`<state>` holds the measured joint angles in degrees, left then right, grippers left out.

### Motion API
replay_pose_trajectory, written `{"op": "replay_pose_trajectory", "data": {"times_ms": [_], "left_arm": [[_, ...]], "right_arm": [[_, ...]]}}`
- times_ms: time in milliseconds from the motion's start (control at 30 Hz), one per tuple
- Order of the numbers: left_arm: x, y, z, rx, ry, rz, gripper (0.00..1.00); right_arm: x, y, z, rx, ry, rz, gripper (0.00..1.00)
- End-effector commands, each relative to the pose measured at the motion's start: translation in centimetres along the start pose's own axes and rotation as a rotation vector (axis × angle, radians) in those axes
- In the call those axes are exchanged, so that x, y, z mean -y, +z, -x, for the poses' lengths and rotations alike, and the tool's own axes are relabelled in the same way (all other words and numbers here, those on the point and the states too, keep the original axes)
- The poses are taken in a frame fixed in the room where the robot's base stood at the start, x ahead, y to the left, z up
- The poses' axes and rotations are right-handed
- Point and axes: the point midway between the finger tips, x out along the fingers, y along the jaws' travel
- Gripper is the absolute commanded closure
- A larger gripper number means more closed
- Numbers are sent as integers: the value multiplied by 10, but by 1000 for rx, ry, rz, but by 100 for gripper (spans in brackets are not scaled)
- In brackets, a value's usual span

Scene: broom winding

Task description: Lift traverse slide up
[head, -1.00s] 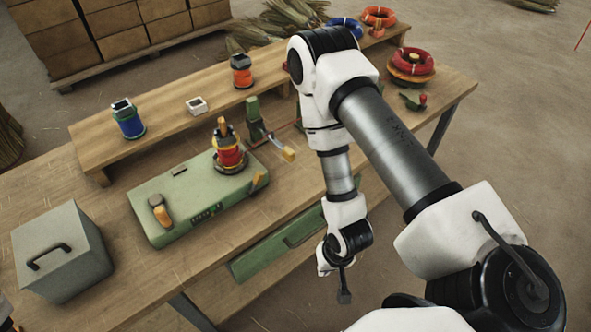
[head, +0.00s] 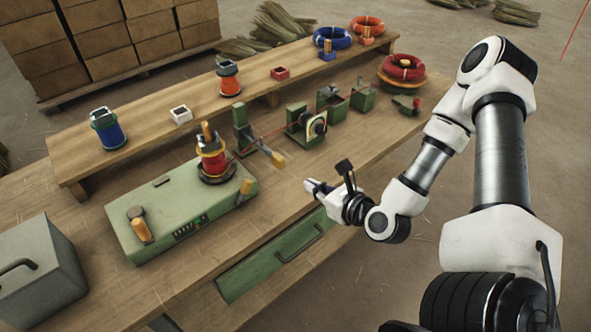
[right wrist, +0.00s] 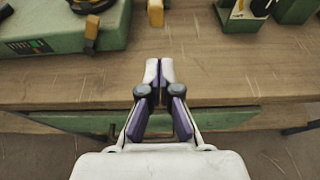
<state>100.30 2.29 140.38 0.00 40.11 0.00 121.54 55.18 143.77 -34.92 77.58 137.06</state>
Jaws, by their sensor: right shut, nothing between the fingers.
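My right gripper (head: 312,186) is over the table's front edge, above the drawer, with its fingers pointing left in the head view. In the right wrist view its fingertips (right wrist: 159,68) are together and hold nothing. A green upright post (head: 241,128) stands behind it, with an arm ending in a yellow handle (head: 277,159); I cannot tell for sure that this is the traverse slide. The gripper is apart from it. In the right wrist view a yellow block (right wrist: 155,13) shows beyond the fingers. My left gripper is out of view.
A green winding machine (head: 165,225) with a red spool (head: 211,158) stands at left. A green-framed dial unit (head: 311,126) stands right of the post. A raised shelf (head: 150,145) holds spools. A grey box (head: 35,275) is at far left. A green drawer (head: 275,262) is under the tabletop.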

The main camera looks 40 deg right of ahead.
Motion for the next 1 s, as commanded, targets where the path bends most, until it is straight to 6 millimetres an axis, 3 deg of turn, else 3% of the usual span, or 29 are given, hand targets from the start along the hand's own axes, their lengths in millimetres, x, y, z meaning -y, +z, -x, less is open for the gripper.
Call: {"op": "replay_pose_trajectory", "data": {"times_ms": [233, 333, 600, 1000], "left_arm": [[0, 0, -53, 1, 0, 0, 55], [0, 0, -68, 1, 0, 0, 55], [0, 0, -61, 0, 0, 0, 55], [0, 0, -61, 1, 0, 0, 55]], "right_arm": [[0, -10, -29, 7, 0, 2, 100], [-1, -9, -52, 4, 4, 12, 100], [0, -1, -92, -2, 1, 7, 100], [0, 0, -98, -1, 1, 2, 100]]}}
